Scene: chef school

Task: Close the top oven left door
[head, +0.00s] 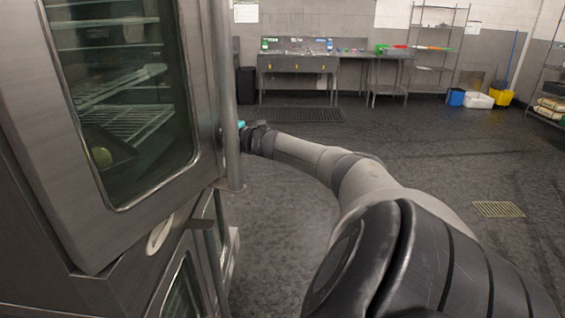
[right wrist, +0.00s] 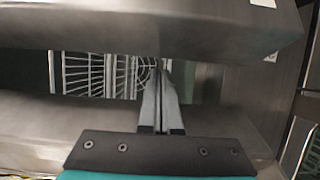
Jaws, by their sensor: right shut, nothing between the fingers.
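The top oven door (head: 122,190) fills the left of the head view, a steel frame around a glass window with racks showing through. A vertical handle bar (head: 229,110) runs along its right edge. My right gripper (head: 243,126) is beside this bar at the far side of the door; the door edge hides its fingertips there. In the right wrist view my right gripper (right wrist: 160,78) is shut and empty, its fingers pointing toward a dark gap between steel panels. Wire racks (right wrist: 95,73) show in that gap. I cannot tell whether the fingers touch the door. My left gripper is out of view.
A lower oven (head: 182,285) stands below the door. The dark floor (head: 285,200) right of the oven is clear up to my arm. A sink counter (head: 298,64), wire shelves (head: 436,48) and several buckets (head: 501,97) stand far back.

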